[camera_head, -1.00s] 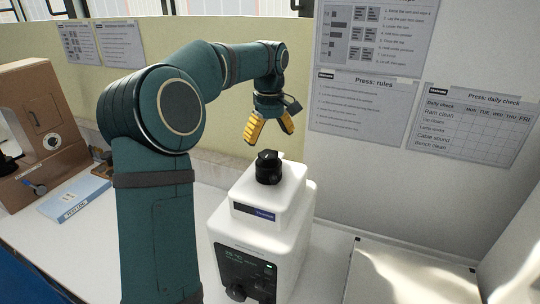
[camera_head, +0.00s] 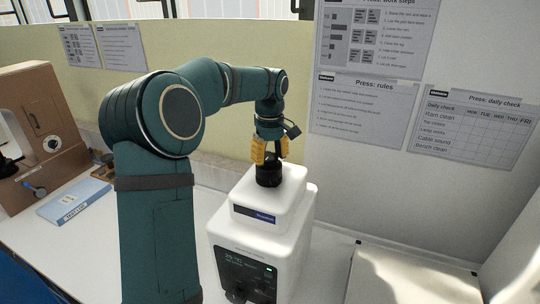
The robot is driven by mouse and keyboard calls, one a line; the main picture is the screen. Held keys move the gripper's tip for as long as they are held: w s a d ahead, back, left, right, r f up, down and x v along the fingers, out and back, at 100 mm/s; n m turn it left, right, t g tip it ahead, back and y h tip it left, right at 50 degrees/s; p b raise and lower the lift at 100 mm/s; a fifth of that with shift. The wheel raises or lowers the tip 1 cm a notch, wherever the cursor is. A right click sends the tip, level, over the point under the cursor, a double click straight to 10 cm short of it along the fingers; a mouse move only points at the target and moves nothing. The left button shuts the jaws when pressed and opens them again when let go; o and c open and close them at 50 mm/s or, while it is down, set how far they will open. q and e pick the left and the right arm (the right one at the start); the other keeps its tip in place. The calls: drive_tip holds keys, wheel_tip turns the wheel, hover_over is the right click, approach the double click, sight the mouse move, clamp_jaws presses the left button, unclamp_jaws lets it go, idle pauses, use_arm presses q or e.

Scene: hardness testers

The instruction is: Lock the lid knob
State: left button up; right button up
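The black lid knob (camera_head: 268,176) stands upright on top of the white machine's lid (camera_head: 287,189). The machine body (camera_head: 290,238) is a white box with a dark front panel (camera_head: 246,274) and sits on the white bench. My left gripper (camera_head: 270,155) points down over the knob, with its yellow fingers low at the knob's upper part. The fingers look closer together than before and hide the knob's top. I cannot tell whether they press on it. My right gripper is not in view.
A brown device (camera_head: 45,135) with a blue booklet (camera_head: 75,202) in front stands at the left. A pale flat panel (camera_head: 410,275) lies right of the machine. Paper notices (camera_head: 364,108) hang on the wall behind.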

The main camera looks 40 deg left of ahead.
use_arm(q)
drive_tip(key=shift+m, duration=0.3)
drive_tip(key=m+p, duration=0.1)
drive_tip(key=m, duration=0.1)
drive_tip(key=shift+s+m+p, duration=0.1)
drive_tip(key=shift+m+p, duration=0.2)
drive_tip(key=shift+m, duration=0.1)
drive_tip(key=m, duration=0.2)
drive_tip(key=shift+a+f+m, duration=0.1)
drive_tip(key=shift+m, duration=0.3)
drive_tip(key=m, duration=0.6)
drive_tip(key=shift+s+a, duration=0.1)
drive_tip(key=shift+a, duration=0.05)
drive_tip(key=m, duration=0.5)
drive_tip(key=shift+a+m, duration=0.1)
drive_tip(key=shift+m, duration=0.3)
drive_tip(key=o, duration=1.2)
